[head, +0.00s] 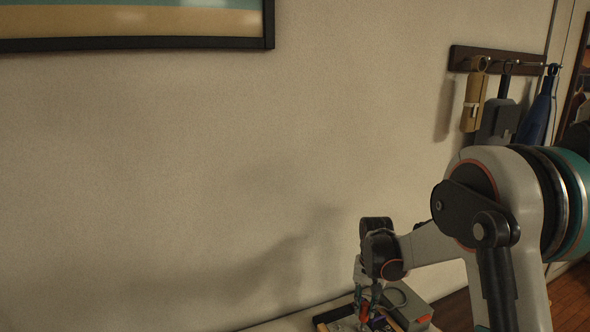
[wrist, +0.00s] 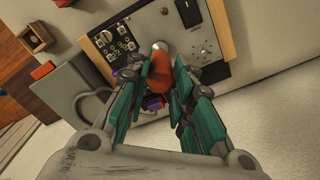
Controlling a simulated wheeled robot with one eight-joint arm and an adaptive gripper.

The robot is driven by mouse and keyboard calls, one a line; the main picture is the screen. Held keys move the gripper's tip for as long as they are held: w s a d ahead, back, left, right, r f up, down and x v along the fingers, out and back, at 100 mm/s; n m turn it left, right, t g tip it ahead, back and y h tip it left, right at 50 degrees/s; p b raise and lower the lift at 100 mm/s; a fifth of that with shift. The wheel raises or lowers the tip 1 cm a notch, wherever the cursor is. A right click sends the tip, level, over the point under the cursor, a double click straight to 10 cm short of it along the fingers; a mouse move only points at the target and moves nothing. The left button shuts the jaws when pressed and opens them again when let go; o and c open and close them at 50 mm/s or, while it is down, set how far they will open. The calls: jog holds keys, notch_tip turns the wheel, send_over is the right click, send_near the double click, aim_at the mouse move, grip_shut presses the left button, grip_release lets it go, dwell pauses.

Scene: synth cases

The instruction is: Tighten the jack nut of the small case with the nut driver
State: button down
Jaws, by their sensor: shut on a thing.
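My gripper (wrist: 157,78) is shut on the red-orange handle of the nut driver (wrist: 158,67) in the wrist view. A rounded, pale metal end of the driver shows at the handle's far side, over the panel. Whether it touches a nut cannot be told. Beneath is a synth case (wrist: 172,22) with a light grey panel, wooden side cheeks, buttons, jacks, a dark window and a dotted grille. In the head view my gripper (head: 364,302) is low at the bottom, over the case (head: 345,322); the red handle shows small there. The jack nut is not distinguishable.
A grey box (wrist: 77,88) with a red part and a looped grey cable stands left of the case. A small wooden box (wrist: 36,38) lies farther left. Purple items (wrist: 152,102) show below the gripper. Tools (head: 495,110) hang from a wall rack. Pale surface at right is clear.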

jog(key=shift+m, duration=0.3)
jog(key=shift+r, duration=0.15)
dwell(0.3)
jog(key=shift+w+r+p, duration=0.15)
jog(key=shift+r+p, duration=0.15)
jog(key=shift+p, duration=0.05)
jog(key=shift+r+p, duration=1.15)
jog(key=shift+r, duration=0.9)
